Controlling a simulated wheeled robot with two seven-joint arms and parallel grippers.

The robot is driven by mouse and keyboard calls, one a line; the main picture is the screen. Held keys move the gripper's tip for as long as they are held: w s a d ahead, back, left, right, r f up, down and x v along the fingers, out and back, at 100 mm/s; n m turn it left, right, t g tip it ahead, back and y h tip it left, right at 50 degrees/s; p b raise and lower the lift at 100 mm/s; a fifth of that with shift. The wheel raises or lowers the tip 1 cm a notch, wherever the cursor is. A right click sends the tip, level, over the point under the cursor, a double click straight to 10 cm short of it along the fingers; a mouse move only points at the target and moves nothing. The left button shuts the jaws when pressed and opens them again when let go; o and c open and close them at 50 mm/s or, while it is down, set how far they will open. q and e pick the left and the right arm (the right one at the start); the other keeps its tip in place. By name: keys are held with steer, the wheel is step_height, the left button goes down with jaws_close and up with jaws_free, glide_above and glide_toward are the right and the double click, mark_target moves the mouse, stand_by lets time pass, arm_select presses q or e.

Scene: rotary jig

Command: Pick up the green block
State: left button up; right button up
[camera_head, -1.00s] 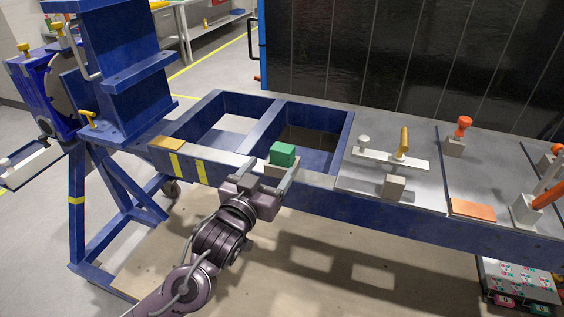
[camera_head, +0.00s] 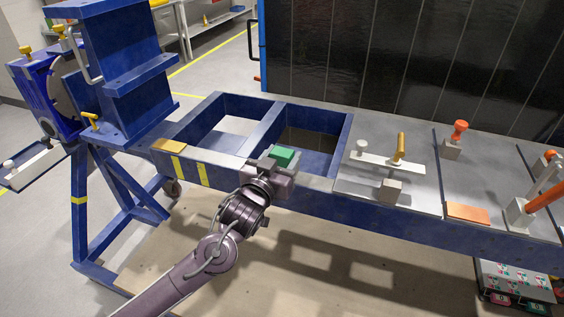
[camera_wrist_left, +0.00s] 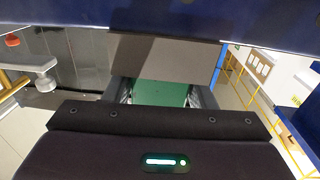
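The green block (camera_head: 284,156) is at the blue frame's near beam, at my left gripper (camera_head: 280,165). In the left wrist view the green block (camera_wrist_left: 160,93) lies between my two fingers, one close at each side. I cannot tell whether the fingers press on it or leave small gaps. A grey block (camera_wrist_left: 165,55) shows against the green block in the wrist view; in the head view my gripper hides it. My right gripper is not in view.
The blue frame (camera_head: 230,178) has two open bays behind the gripper. A metal plate (camera_head: 365,192) to the right carries a toggle clamp (camera_head: 400,148) and a small grey block (camera_head: 390,190). An orange pad (camera_head: 467,213) lies farther right. A tall blue fixture (camera_head: 125,60) stands left.

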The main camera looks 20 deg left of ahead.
arm_select(q)
steer(key=c, duration=0.7)
steer(key=shift+c, duration=0.4)
steer(key=shift+r, duration=0.2)
